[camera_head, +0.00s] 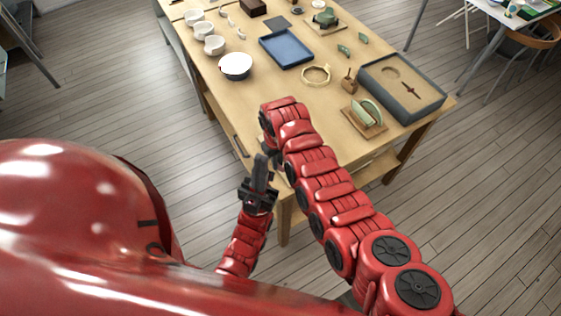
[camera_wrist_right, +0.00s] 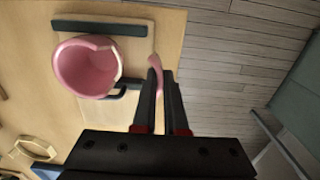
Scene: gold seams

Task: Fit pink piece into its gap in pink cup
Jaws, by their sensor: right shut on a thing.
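The pink cup (camera_wrist_right: 75,72) shows in the right wrist view with its open mouth facing the camera. Its rim is broken on the side toward my gripper. It sits on a light board between dark bars (camera_wrist_right: 98,27). My right gripper (camera_wrist_right: 158,82) is shut on the pink piece (camera_wrist_right: 156,66), a thin curved shard at the fingertips. The piece is to the right of the cup in that view, apart from it. In the head view my right arm hides the cup, the piece and the right gripper. My left gripper (camera_head: 261,170) is beside the table's near edge, its jaw opening unclear.
The wooden table (camera_head: 225,95) carries a white bowl (camera_head: 236,66), a blue tray (camera_head: 286,48), a golden ring (camera_head: 316,75), a green piece on a stand (camera_head: 366,114) and a dark foam-lined case (camera_head: 402,86). Several white cups stand at the far left.

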